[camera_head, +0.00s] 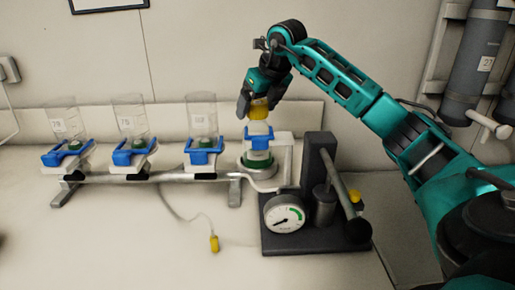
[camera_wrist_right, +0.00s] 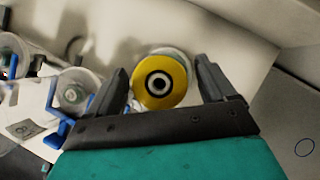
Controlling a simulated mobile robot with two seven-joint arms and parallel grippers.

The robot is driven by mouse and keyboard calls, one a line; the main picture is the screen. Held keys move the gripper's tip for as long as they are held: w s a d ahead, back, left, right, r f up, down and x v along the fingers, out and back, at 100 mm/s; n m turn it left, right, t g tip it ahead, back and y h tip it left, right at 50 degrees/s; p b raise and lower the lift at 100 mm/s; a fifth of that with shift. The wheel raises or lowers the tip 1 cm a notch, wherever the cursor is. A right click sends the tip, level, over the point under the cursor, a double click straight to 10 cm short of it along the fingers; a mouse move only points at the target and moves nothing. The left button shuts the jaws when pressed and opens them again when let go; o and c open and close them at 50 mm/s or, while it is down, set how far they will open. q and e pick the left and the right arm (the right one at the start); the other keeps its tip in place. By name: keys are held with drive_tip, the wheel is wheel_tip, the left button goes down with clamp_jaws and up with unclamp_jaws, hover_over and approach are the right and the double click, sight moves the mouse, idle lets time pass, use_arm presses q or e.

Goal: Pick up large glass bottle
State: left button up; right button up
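A clear glass bottle with a yellow top (camera_head: 258,128) stands upright at the right end of the rack, in a blue clamp above a green-and-white base. My right gripper (camera_head: 257,100) is right above it, pointing down, with its fingers around the yellow top. In the right wrist view the yellow top (camera_wrist_right: 160,79), with a black ring in its middle, lies between the two spread fingers of the right gripper (camera_wrist_right: 163,82). A gap shows beside the right finger. The bottle's body is mostly hidden below the top there. My left gripper is not in view.
Several clear bottles (camera_head: 202,117) sit inverted in blue clamps along the rack (camera_head: 150,178) to the left. A dark pump-like device with a round gauge (camera_head: 284,214) stands close at right. A yellow-tipped tube (camera_head: 214,243) lies on the table. The front-left table is clear.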

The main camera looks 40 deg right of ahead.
clamp_jaws()
idle(0.6)
drive_tip(key=shift+r, duration=0.15)
